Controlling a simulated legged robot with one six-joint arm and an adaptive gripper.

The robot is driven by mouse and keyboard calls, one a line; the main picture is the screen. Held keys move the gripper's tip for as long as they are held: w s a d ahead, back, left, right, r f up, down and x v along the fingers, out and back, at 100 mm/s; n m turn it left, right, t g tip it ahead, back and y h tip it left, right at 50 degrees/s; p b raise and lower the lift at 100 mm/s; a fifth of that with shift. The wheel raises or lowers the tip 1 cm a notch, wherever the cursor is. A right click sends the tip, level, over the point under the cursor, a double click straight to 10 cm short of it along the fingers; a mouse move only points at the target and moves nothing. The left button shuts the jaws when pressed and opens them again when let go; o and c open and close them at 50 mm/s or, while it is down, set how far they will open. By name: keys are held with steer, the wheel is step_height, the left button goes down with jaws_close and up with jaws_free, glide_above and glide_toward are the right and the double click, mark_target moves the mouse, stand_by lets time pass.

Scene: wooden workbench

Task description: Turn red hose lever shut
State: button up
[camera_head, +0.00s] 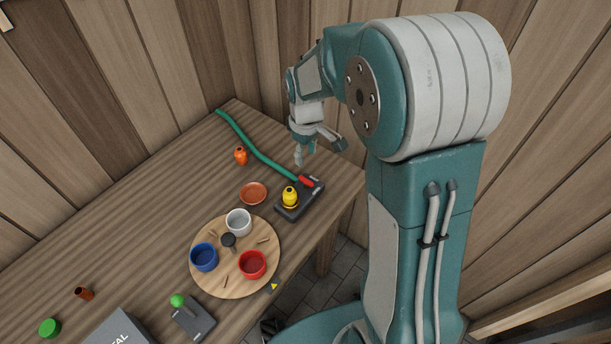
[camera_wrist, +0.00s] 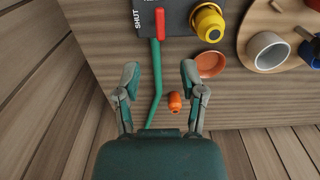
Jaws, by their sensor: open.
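The red hose lever (camera_head: 306,181) sits on a dark base block (camera_head: 312,192) near the right edge of the bench, where the green hose (camera_head: 252,148) ends. In the wrist view the red lever (camera_wrist: 160,22) lies in line with the hose (camera_wrist: 157,75), on the block marked "SHUT" to its left. A yellow knob (camera_head: 290,196) stands on the same block and also shows in the wrist view (camera_wrist: 208,23). My gripper (camera_head: 317,152) is open and empty above the bench, behind the lever. In the wrist view its fingertips (camera_wrist: 160,68) straddle the hose, with the lever beyond them.
A round wooden board (camera_head: 212,283) holds white, blue and red cups. A green-knobbed lever box (camera_head: 193,320) is at the front. The bench's left middle is mostly clear; wooden walls stand behind.

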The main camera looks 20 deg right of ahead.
mark_target(306, 179)
step_height(306, 179, down, 10)
steer(key=shift+r, duration=0.25)
jaws_close()
